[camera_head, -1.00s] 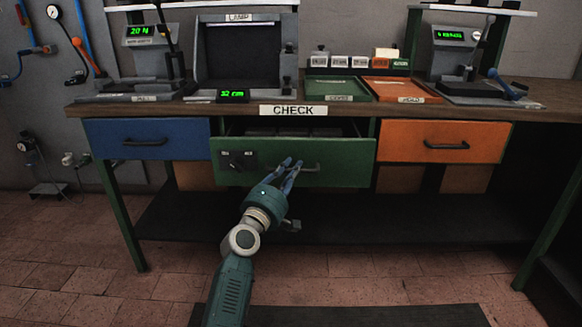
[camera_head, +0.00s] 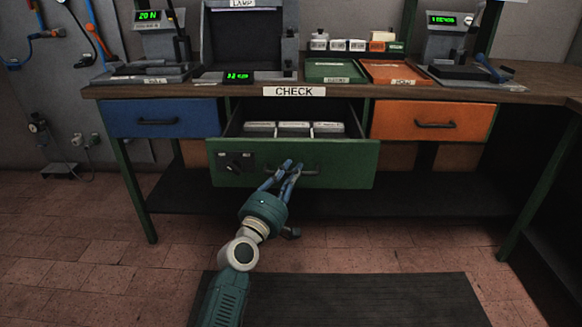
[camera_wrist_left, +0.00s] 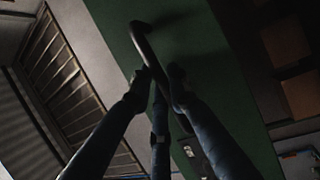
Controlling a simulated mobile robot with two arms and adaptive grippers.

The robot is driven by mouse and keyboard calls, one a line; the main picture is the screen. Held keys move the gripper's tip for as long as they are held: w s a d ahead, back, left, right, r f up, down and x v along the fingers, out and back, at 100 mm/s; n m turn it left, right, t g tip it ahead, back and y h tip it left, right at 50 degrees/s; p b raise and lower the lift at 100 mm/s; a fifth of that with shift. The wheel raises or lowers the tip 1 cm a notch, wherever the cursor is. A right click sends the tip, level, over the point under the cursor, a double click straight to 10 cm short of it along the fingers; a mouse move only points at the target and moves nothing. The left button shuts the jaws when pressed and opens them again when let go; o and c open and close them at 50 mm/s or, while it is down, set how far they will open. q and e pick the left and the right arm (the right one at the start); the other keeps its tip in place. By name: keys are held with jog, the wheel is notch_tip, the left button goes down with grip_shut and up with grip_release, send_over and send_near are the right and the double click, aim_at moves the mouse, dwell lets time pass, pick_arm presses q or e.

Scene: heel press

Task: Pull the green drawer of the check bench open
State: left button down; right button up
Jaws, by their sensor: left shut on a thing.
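The green drawer (camera_head: 345,163) of the check bench stands pulled out, with several pale boxes (camera_head: 294,127) showing inside it. My left gripper (camera_head: 288,168) is shut on the drawer's dark bar handle (camera_head: 308,171), at its left part. In the left wrist view the fingers (camera_wrist_left: 160,85) close around the handle (camera_wrist_left: 148,50) in front of the green drawer front (camera_wrist_left: 195,50). A dark latch or lock plate (camera_head: 234,162) sits on the left of the drawer front. My right gripper is not in view.
A blue drawer (camera_head: 160,118) on the left and an orange drawer (camera_head: 432,121) on the right are closed. The bench top (camera_head: 520,93) carries gauges, trays and a lamp box. A dark mat (camera_head: 370,300) lies on the open floor in front.

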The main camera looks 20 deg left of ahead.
pick_arm(q)
jog(key=shift+s, duration=0.2)
jog(key=c, duration=1.6)
grip_release()
jog(key=shift+s, duration=0.1)
jog(key=v, duration=1.2)
